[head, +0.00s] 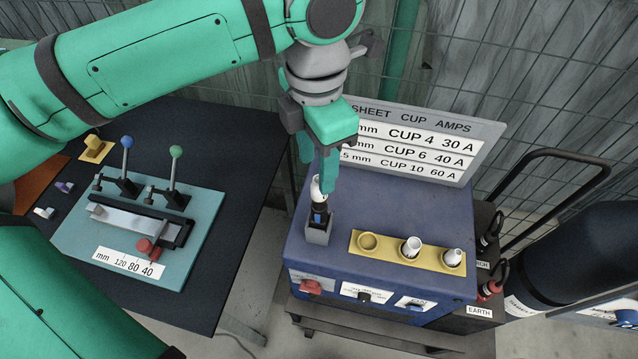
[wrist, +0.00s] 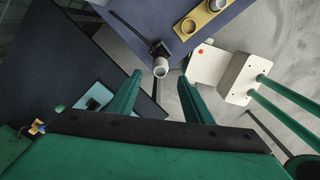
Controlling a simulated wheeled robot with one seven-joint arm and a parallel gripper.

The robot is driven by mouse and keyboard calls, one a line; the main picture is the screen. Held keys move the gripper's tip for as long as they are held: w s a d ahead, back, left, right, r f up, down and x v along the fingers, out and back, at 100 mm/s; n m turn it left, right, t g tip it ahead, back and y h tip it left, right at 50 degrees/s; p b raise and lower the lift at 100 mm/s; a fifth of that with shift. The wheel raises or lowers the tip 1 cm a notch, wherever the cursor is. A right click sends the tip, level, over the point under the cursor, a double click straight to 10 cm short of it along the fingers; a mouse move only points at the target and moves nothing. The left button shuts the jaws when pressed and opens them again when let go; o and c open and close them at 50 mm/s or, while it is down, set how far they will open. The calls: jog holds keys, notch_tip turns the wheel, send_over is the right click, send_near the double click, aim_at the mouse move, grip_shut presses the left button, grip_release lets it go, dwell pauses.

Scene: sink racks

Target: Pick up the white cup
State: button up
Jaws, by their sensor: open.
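A white cup (head: 317,188) sits on top of a dark torch-like piece that stands upright in a small grey holder (head: 318,234) on the blue cabinet. In the wrist view its round open end (wrist: 160,71) shows between my fingertips. My gripper (head: 318,178) points down at this cup and is open; in the wrist view its two green fingers (wrist: 160,77) lie on either side of the cup. Whether they touch it I cannot tell. A yellow rack (head: 388,252) has an empty left socket, a white cup (head: 411,247) in the middle and a narrower white cup (head: 452,257) at right.
The blue cabinet (head: 350,205) has a grey sign (head: 425,140) standing at its back. A dark table (head: 230,140) at left carries a teal lever fixture (head: 140,230). A wire fence (head: 520,90) stands behind. The cabinet top left of the rack is partly clear.

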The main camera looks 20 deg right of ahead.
aim_at(316, 195)
jog(key=shift+w+d+f, duration=0.1)
jog(key=shift+d+f, duration=0.1)
jog(key=shift+f, duration=1.1)
jog(key=shift+d+f, duration=0.2)
jog(key=shift+f, duration=1.05)
grip_shut()
